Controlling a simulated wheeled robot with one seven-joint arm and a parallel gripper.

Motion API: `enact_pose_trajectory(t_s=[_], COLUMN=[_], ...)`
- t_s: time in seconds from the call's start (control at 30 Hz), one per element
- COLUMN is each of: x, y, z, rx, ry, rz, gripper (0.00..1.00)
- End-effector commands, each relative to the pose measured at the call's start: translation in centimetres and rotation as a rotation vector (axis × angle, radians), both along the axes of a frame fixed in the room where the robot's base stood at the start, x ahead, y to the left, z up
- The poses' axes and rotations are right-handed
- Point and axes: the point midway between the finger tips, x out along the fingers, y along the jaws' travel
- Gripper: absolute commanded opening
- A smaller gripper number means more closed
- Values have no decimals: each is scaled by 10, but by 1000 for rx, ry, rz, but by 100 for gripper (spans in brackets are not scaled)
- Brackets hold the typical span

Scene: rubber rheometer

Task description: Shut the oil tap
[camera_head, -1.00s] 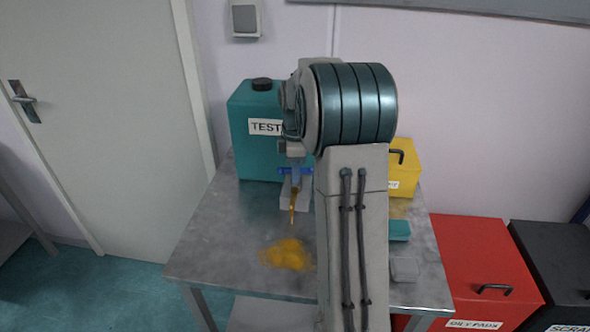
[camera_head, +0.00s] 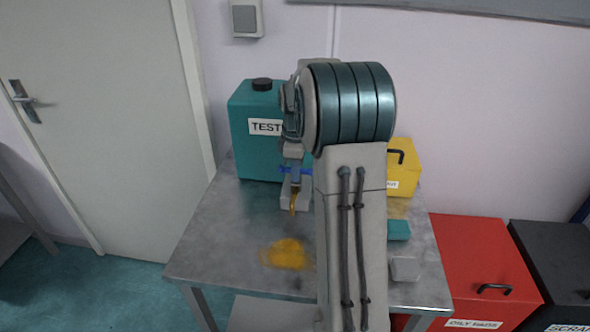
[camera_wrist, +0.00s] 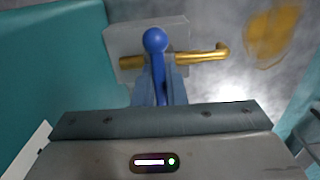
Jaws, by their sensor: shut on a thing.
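The oil tap has a brass body and spout (camera_wrist: 205,56) and a blue lever with a round ball end (camera_wrist: 155,40). In the wrist view the lever lies across the line of the brass pipe. My gripper (camera_wrist: 163,82) is shut on the lever, with its fingers on either side below the ball. The teal test-oil can (camera_head: 257,105) stands at the back left of the table, and the tap is at its front. In the head view my arm hides much of the tap, and the brass spout (camera_head: 293,205) shows just below my gripper (camera_head: 295,180).
A yellow-brown oil puddle (camera_head: 287,254) lies on the grey table (camera_head: 215,240) in front of the tap. A yellow box (camera_head: 405,165), a teal item (camera_head: 398,230) and a small grey item (camera_head: 405,269) are at the right. Red (camera_head: 480,265) and black (camera_head: 555,260) bins stand beside the table.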

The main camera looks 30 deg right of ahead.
Motion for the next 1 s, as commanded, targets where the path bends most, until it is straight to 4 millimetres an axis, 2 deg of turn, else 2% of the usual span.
enact_pose_trajectory(t_s=[0.2,0.23,0.3,0.67,0.87,1.0], x=[1,1,1,1,2,2], y=[-1,-1,-1,0,0,0], z=[2,2,2,5,36,69], rx=[-2,-2,-2,-2,-3,-3], ry=[-7,-7,-7,-6,-9,-10], rz=[-3,-3,-3,-1,-1,-1], gripper=[0,14,33,33,33,33])
